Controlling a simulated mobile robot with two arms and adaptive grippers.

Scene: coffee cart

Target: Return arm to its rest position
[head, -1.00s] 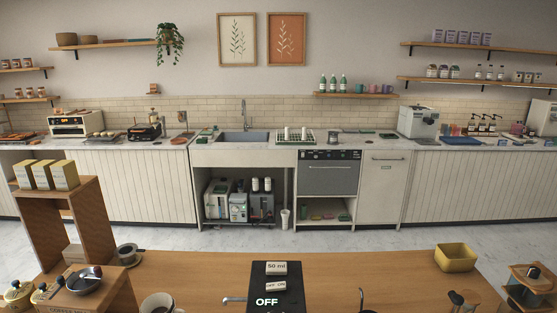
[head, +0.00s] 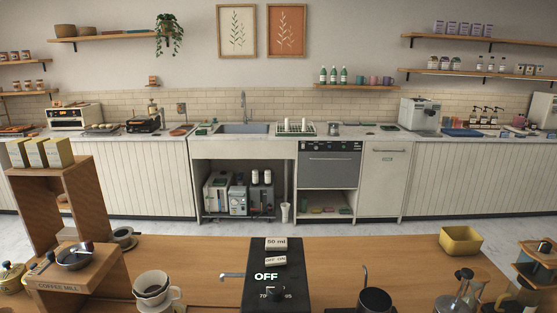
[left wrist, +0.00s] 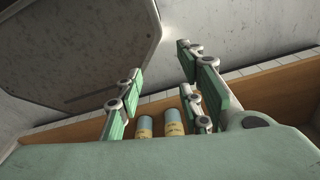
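Neither of my arms shows in the head view. In the left wrist view my left gripper (left wrist: 158,92) has its green-padded fingers spread wide apart. Nothing is held between them. Two small cylinders (left wrist: 160,126) with blue-grey tops and yellowish labels show beyond the gripper, low between its fingers, and appear to stand apart from the pads. My right gripper is not in any view.
A wooden counter (head: 400,262) runs across the front of the head view. It carries a black machine marked OFF (head: 276,268), a white dripper (head: 153,286), a coffee mill stand (head: 75,275), a yellow bin (head: 460,240) and a glass pot (head: 462,292). Pale floor (head: 440,232) lies beyond.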

